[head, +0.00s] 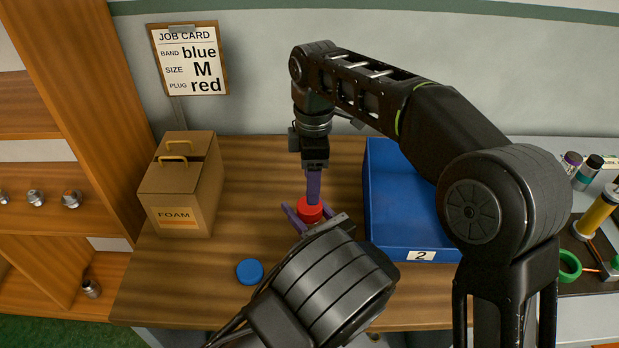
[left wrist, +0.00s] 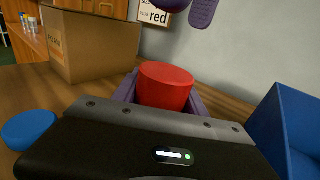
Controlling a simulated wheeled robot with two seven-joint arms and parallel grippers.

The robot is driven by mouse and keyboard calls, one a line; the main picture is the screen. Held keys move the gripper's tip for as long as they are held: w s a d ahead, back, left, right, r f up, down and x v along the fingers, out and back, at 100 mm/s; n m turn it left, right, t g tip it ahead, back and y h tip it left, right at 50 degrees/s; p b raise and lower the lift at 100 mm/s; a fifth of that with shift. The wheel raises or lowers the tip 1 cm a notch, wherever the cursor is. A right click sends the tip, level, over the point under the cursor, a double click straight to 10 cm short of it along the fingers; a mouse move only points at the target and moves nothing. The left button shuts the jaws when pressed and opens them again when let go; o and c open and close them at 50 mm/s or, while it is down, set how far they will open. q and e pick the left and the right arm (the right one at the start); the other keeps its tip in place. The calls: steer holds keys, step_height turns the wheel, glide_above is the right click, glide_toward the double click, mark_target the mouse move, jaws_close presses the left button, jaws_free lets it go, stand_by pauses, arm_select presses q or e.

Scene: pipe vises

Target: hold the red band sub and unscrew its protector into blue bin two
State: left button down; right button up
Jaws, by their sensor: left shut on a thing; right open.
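A red cylindrical piece (head: 309,211) stands upright between the purple fingers of my left gripper (head: 306,216). The left wrist view shows its smooth red top and side (left wrist: 166,86). I cannot tell sub from protector, as its lower part is hidden by the gripper. My left gripper is shut on it. My right gripper (head: 313,186) points down just above it, open and empty. Its two fingertips show apart at the top of the left wrist view (left wrist: 190,10). The blue bin (head: 400,232) labelled 2 stands to the right.
A blue round cap (head: 250,271) lies on the wooden table, front left. A cardboard FOAM box (head: 180,190) stands at the back left. A job card (head: 188,60) reads band blue, size M, plug red. Bottles and a green ring (head: 570,266) are at the far right.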

mark_target(310, 225)
steer(key=m, duration=0.8)
steer(key=shift+a, duration=0.1)
steer(key=m, duration=0.4)
steer(key=shift+r+m, duration=0.1)
steer(key=shift+m, duration=0.3)
steer(key=m, duration=0.2)
steer(key=shift+a+m, duration=0.1)
steer(key=shift+m, duration=0.2)
steer(key=m, duration=0.7)
steer(key=shift+s+a+r+m, duration=0.1)
steer(key=shift+a+m, duration=0.05)
steer(key=shift+m, duration=0.15)
steer(key=m, duration=0.9)
steer(key=shift+f, duration=4.05)
